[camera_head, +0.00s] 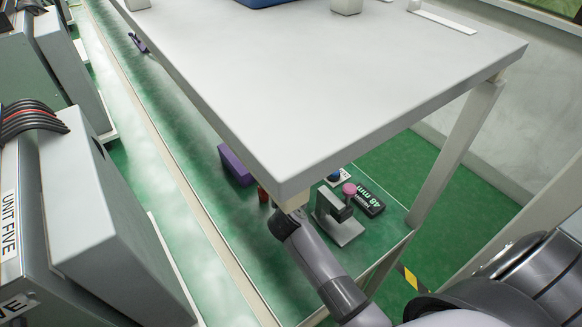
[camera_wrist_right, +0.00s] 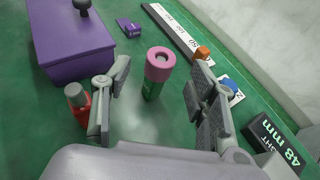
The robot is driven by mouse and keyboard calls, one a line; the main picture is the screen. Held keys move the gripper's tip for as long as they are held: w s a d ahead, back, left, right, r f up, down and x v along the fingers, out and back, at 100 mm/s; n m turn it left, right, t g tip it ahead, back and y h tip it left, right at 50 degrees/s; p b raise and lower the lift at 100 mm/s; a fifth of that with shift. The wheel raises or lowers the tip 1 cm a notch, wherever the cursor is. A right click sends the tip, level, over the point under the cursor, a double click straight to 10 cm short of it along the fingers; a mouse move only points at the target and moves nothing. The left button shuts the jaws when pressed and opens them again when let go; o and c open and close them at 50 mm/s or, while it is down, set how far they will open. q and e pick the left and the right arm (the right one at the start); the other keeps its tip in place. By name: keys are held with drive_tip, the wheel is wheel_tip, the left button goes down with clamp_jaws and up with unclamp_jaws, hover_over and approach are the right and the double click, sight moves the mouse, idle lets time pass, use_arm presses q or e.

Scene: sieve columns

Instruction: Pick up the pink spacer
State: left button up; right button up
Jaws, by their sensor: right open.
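The pink spacer (camera_wrist_right: 160,62) is a short pink ring with a hole in its top face, in the middle of the right wrist view. My right gripper (camera_wrist_right: 161,78) is open, with one finger on each side of the spacer and visible gaps to both. In the head view the table corner hides this gripper and the spacer; only my right arm shows. My left gripper is not in view.
A white table (camera_head: 330,80) overhangs the green lower surface. Around the spacer are a purple box (camera_wrist_right: 75,45), a red and grey piece (camera_wrist_right: 78,100), an orange block (camera_wrist_right: 203,53) and a blue piece (camera_wrist_right: 229,86). A grey stand with pink knob (camera_head: 340,222) adjoins a "48 mm" box (camera_head: 369,199).

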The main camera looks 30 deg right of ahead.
drive_tip(key=x, duration=0.5)
drive_tip(key=shift+w+f, duration=0.1)
drive_tip(key=shift+c, duration=0.4)
drive_tip(key=c, duration=0.9)
